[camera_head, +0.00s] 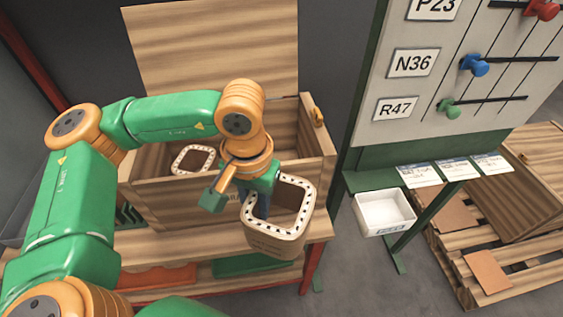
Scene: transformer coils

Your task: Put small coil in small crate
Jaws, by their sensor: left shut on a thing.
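My left gripper (262,203) is shut on a coil (278,241), a square-cornered ring with a pale rim marked with dark dashes and a brown side. One finger reaches inside the coil's opening at its left wall. The coil hangs in front of the open wooden crate (318,150) on the workbench, overlapping its front right corner in the picture. A second coil (178,160) with a similar rim is inside that crate, partly hidden by my arm. A second wooden crate (520,205) stands on a pallet at the right. My right gripper is not in view.
The crate's raised lid (215,45) stands behind it. A green-framed panel (400,70) with labels and colored knobs rises to the right. A white bin (384,213) hangs below it. Green and orange trays (250,264) sit on the lower shelf.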

